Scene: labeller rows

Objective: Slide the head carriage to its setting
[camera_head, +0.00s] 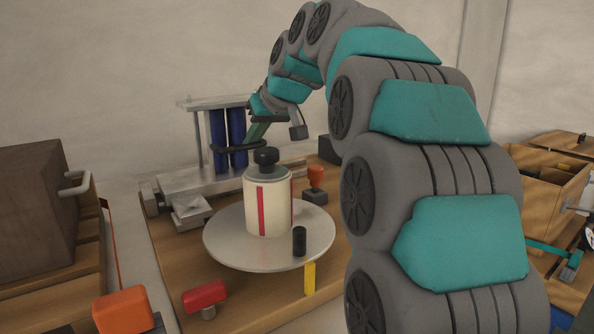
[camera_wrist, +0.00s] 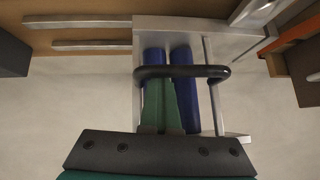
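The head carriage (camera_head: 202,145) is a metal frame with two upright blue rollers (camera_head: 228,140) and a black bar handle (camera_head: 232,148). It stands on a metal base at the back left of the labeller board. In the wrist view the rollers (camera_wrist: 183,98) lie behind the black handle (camera_wrist: 205,71). My gripper (camera_head: 252,142) is at the handle from the right. In the wrist view its two green fingers (camera_wrist: 163,82) are side by side, nearly touching, their tips at the handle bar. Nothing shows gripped between them. I cannot tell whether the tips are inside the handle loop.
A white jar with a red stripe and black lid (camera_head: 256,208) stands on a round plate (camera_head: 228,247) in front of the carriage. A brown box (camera_head: 35,210) is at left.

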